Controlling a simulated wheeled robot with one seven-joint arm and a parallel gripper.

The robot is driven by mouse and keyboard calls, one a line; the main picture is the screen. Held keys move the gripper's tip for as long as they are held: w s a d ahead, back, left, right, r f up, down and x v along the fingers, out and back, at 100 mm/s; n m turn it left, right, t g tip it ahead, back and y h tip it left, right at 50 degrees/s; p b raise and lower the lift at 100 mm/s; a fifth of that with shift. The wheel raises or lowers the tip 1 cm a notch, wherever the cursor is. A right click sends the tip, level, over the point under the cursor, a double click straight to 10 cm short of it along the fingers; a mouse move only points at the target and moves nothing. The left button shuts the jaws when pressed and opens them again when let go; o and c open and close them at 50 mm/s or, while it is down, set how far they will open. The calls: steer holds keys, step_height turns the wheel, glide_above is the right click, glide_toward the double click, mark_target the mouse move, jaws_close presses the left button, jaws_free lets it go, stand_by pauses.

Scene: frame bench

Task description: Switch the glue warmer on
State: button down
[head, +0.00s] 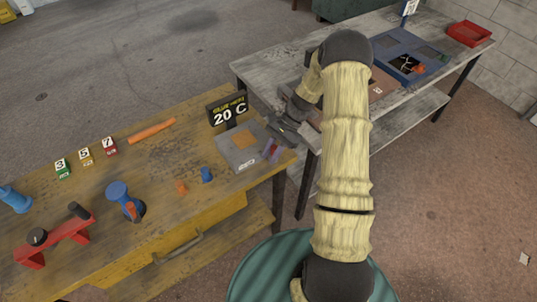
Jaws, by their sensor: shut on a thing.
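The glue warmer (241,158) is a grey box with an orange patch on top, at the right end of the yellow bench. Its black display (227,110) stands behind it and reads 20 C. A small red and purple part (271,149), perhaps its switch, shows at the box's right side. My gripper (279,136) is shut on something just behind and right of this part. The fingertips are small and dark, and I cannot make out what is between them or whether they touch the warmer.
Orange and blue small pieces (206,175) lie left of the warmer. Numbered blocks (86,156), an orange rod (152,130), a blue-handled tool (118,192) and a red stand (54,240) are farther left. A grey table (270,66) with a blue tray (385,45) stands behind.

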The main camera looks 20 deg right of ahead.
steer(key=y, duration=0.1)
steer(key=d+g+y+b, duration=0.1)
steer(key=d+y+b, duration=0.1)
steer(key=y, duration=0.1)
steer(key=shift+w+f, duration=0.2)
steer(key=shift+w, duration=0.2)
steer(key=shift+w+d+n+g+y+b, duration=0.15)
steer(key=shift+d+g+y+b, duration=0.2)
steer(key=shift+y+b, duration=0.3)
steer(key=shift+s+d+n+g+y+b, duration=0.15)
steer(key=shift+g+y+b, duration=0.3)
steer(key=shift+y, duration=0.4)
steer(key=shift+w, duration=0.1)
steer(key=c, duration=1.5)
jaws_free()
